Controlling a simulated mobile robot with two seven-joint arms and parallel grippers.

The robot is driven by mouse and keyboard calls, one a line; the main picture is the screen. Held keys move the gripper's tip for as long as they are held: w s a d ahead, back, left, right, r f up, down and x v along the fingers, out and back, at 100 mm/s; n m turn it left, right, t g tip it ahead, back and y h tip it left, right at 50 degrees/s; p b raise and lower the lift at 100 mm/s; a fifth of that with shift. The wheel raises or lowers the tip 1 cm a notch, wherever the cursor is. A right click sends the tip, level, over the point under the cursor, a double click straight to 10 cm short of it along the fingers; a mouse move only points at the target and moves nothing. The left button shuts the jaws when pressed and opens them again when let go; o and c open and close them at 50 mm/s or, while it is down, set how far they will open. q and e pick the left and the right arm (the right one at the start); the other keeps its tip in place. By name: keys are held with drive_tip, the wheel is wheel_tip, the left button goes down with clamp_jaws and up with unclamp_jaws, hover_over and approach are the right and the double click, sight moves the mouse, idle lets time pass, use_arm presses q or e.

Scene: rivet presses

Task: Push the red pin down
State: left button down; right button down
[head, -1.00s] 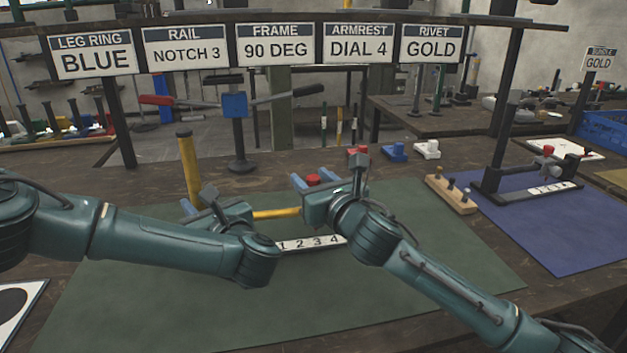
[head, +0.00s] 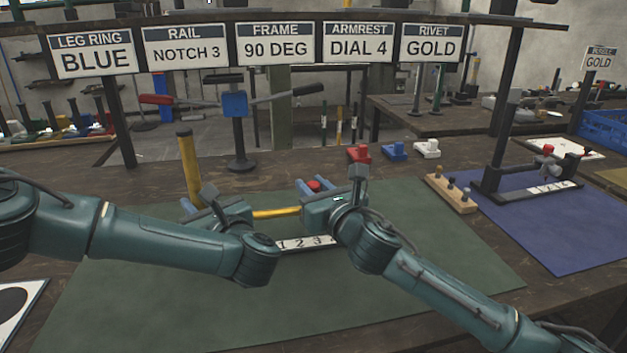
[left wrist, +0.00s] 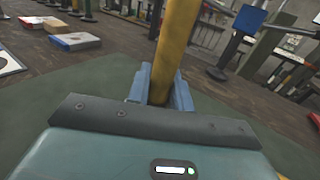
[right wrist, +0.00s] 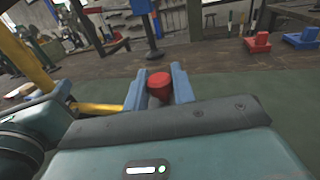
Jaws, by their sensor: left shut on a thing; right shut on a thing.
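The red pin (head: 314,185) has a round red cap. It shows between the blue fingers of my right gripper (right wrist: 159,88) in the right wrist view (right wrist: 160,80), and the gripper is shut on it. In the head view the gripper body partly hides the pin's lower part and whatever it stands in. My left gripper (left wrist: 160,90) is shut around the upright yellow post (head: 188,165), which also fills the gap between its fingers in the left wrist view (left wrist: 177,45). A horizontal yellow bar (head: 276,213) runs between the two grippers.
A white number strip (head: 305,242) lies on the green mat (head: 300,310), partly behind my right wrist. A blue-headed stand (head: 236,105) with a red-handled lever is behind. Red (head: 358,153), blue and white blocks stand beyond my right gripper. The front mat is clear.

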drive_tip(key=c, duration=1.6)
unclamp_jaws()
drive_tip(key=shift+f, duration=0.35)
drive_tip(key=o, duration=0.4)
drive_tip(key=shift+r, duration=0.15)
drive_tip(key=shift+s, duration=0.1)
drive_tip(key=v, duration=1.2)
